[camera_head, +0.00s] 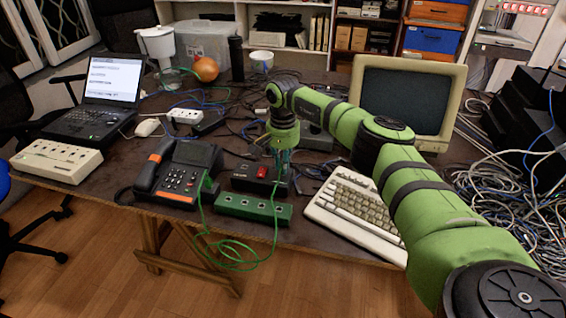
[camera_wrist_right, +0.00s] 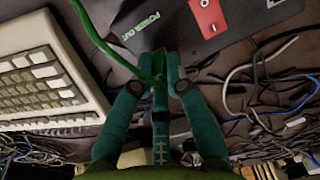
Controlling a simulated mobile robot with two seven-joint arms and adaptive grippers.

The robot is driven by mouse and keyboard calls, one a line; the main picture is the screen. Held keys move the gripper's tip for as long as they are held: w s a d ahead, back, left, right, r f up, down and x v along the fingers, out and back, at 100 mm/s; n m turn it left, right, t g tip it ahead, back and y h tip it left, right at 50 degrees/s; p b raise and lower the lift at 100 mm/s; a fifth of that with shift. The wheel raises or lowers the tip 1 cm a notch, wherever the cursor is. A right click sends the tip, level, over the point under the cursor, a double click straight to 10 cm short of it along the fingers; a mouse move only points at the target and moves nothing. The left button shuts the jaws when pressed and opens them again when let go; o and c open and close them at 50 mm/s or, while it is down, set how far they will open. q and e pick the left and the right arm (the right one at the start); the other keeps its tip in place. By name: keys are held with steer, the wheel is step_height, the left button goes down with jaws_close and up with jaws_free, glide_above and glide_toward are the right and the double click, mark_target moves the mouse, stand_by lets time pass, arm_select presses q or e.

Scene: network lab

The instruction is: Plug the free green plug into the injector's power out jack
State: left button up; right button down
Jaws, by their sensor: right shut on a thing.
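The injector (camera_head: 262,181) is a black box with a red switch, on the table behind a green box. In the wrist view the injector (camera_wrist_right: 185,22) shows its red switch and the words "POWER OUT". My right gripper (camera_head: 282,174) points down at the injector's right end. It is shut on the green plug (camera_wrist_right: 159,68), whose green cable (camera_wrist_right: 98,40) runs off to the upper left. The plug's tip is beside the label; the fingers hide whether it is in the jack. My left gripper is out of view.
The green box (camera_head: 253,208) with several round sockets lies in front. A desk phone (camera_head: 178,172) stands left, with the cable's other green end (camera_head: 209,186) at its right side. A keyboard (camera_head: 352,212) lies close on the right. Loose cables clutter the table behind.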

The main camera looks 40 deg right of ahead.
steer(key=shift+f, duration=0.2)
steer(key=c, duration=1.2)
jaws_free()
steer(key=shift+o, duration=0.2)
steer(key=shift+r, duration=0.15)
step_height(320, 180, up, 12)
steer(key=shift+a+f, duration=0.1)
steer(key=shift+f, duration=0.1)
